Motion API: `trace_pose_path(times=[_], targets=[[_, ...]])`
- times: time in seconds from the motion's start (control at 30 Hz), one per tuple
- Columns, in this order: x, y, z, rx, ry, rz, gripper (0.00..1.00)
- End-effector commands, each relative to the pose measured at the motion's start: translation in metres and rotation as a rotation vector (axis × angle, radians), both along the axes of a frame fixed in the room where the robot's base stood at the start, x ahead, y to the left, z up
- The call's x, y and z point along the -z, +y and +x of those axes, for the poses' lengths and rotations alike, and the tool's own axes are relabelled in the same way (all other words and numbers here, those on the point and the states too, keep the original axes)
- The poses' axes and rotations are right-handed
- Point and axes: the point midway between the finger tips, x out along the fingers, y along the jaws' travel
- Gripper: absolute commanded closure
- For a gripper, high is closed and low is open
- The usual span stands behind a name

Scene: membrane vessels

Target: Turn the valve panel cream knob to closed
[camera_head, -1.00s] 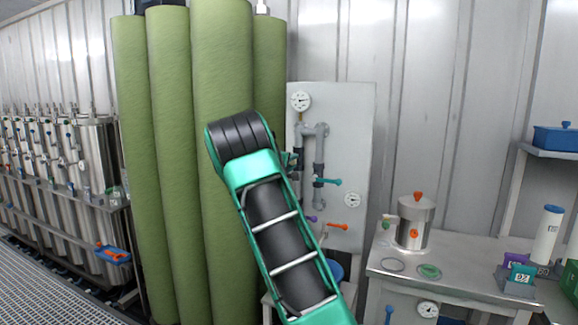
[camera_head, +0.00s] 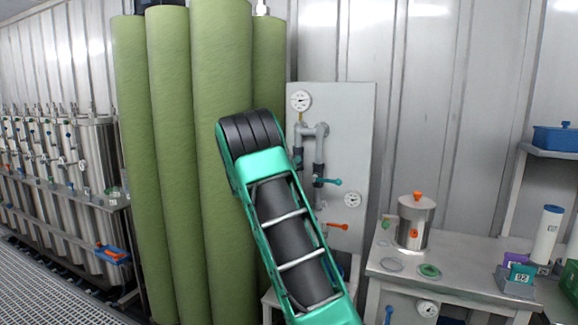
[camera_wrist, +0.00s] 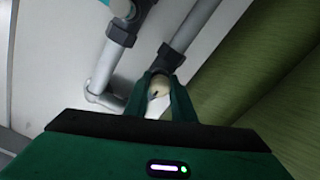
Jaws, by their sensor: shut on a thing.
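The valve panel (camera_head: 348,115) is a pale upright board with grey pipes, gauges and coloured handles. In the wrist view, the cream knob (camera_wrist: 158,88) sits between the two dark green fingers of my gripper (camera_wrist: 160,84), which is shut on it. The fingers cover the knob's sides, and a small dark mark shows on its face. I cannot tell its turn position. In the head view my green arm hides both the gripper and the cream knob.
On the panel are a teal handle (camera_head: 327,181) and an orange handle (camera_head: 338,226). Grey pipes (camera_wrist: 190,30) run close to my gripper. Tall green cylinders (camera_head: 222,130) stand left of the panel. A metal bench (camera_head: 455,262) stands at right.

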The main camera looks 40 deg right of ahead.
Motion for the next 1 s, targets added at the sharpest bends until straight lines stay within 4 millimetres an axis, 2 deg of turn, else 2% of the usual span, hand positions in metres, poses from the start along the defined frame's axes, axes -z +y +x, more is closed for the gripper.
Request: trace_pose_path(times=[0.03,1.0], targets=[[0.0066,-0.0016,-0.002,0.005,-0.029,0.024,1.0],[0.0075,0.0003,0.0008,0.007,-0.879,0.375,0.99]])
